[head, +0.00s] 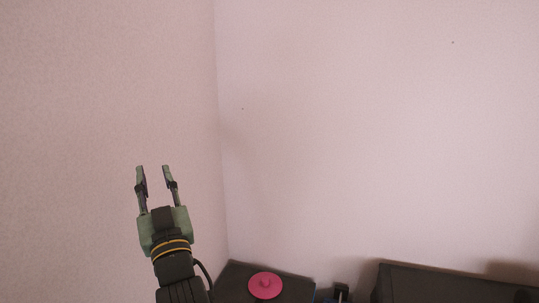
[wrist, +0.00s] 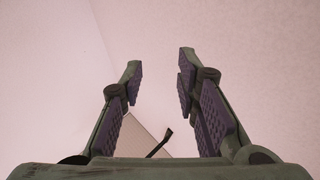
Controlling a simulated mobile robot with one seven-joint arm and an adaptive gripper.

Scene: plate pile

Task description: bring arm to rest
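My gripper (head: 155,172) is raised in the left part of the head view, pointing up in front of the pale pink walls. Its two fingers stand apart with nothing between them.
A pink round plate-like thing (head: 265,285) with a small knob lies on a dark surface (head: 234,282) at the bottom. A dark, box-like piece of furniture (head: 430,285) stands at the lower right. The space around my gripper is free.

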